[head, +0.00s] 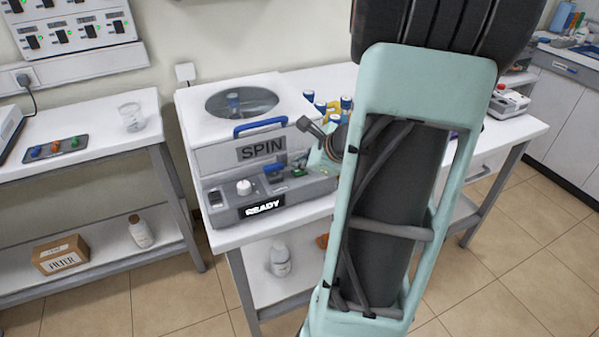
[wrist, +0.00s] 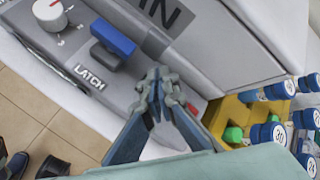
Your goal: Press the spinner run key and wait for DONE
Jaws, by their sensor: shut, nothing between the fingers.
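The white and grey spinner (head: 245,135), marked SPIN, stands on the table with its lid down. Its display (head: 262,206) reads READY. The front panel has a white knob (head: 244,187), which also shows in the wrist view (wrist: 48,12), and a blue latch (wrist: 112,37) labelled LATCH. A small green spot (head: 299,172) on the panel, right of the latch, looks like the run key. My gripper (wrist: 160,78) is shut and empty, its tips over the panel right of the latch. It hides the panel beneath; I cannot tell whether it touches the key.
Blue-capped vials (wrist: 270,92) stand in a yellow rack (wrist: 232,112) just right of the spinner. My arm covers much of the table's right side. A left bench holds a beaker (head: 131,117) and a dark tray (head: 56,148).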

